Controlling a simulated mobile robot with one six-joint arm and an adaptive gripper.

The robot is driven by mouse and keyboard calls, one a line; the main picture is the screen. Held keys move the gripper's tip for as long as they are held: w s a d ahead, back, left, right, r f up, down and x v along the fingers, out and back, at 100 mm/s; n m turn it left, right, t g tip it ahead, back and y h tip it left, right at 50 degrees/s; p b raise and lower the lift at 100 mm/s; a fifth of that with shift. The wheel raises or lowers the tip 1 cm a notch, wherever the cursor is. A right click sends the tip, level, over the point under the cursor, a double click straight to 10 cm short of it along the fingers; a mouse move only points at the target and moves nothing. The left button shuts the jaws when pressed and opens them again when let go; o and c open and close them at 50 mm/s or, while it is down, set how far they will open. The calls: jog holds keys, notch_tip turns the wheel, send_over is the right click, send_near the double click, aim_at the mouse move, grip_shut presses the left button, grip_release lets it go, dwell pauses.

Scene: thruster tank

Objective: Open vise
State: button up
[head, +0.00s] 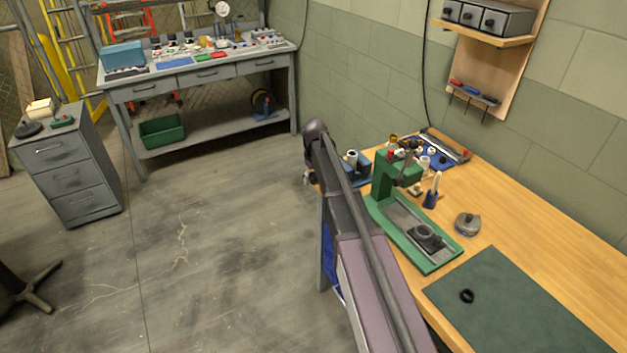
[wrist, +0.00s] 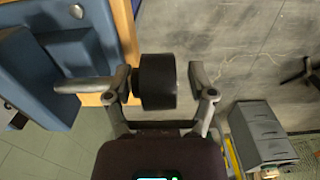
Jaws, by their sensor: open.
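The blue vise (head: 364,160) is at the near left corner of the wooden bench in the head view, partly hidden by my arm. In the wrist view its blue body (wrist: 65,70) fills the left side. A short black cylinder (wrist: 157,82) stands out beside it, over the bench's edge; how it joins the vise is hidden. My gripper (wrist: 160,78) is open, with one finger on each side of this cylinder. The left finger is very close to it, and a gap shows at the right finger. I cannot tell whether either touches. In the head view my arm hides most of the gripper.
On the wooden bench (head: 540,235) stand a green press (head: 385,180), a grey rounded tool (head: 467,223) and a dark green mat (head: 515,305) with a black ring. A grey drawer cabinet (head: 75,165) and workbench (head: 200,80) stand across the room. The floor between is clear.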

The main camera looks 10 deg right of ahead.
jog(key=shift+c, duration=0.2)
jog(key=c, duration=0.9)
jog(key=shift+a, duration=0.1)
jog(key=shift+c, duration=0.2)
jog(key=shift+f+g, duration=0.1)
jog(key=shift+g, duration=0.7)
jog(key=shift+a+g+h+b, duration=0.1)
jog(key=shift+g+h+b, duration=0.45)
jog(key=shift+g, duration=0.25)
jog(key=shift+s+g, duration=0.1)
jog(key=shift+g, duration=0.6)
